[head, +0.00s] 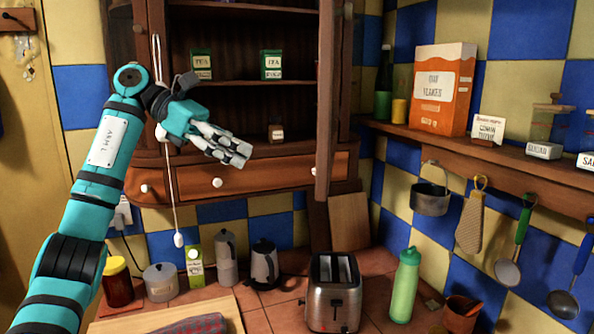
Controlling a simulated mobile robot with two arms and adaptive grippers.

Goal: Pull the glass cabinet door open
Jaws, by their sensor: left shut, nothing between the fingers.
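The wooden cabinet (240,90) hangs on the tiled wall, with its shelves in plain view. Its door (325,110) stands swung out at the right side of the opening and shows nearly edge-on, so its glass can hardly be seen. My left gripper (238,154) is in front of the lower part of the cabinet, left of the door and apart from it. Its fingers are together and empty, pointing right. My right gripper is not in view.
Tea boxes (271,64) stand on the cabinet shelf. A drawer (245,178) is below. A toaster (335,290), a green bottle (405,286) and a kettle (264,265) stand on the counter. A shelf (480,150) with an orange box (441,88) is at the right.

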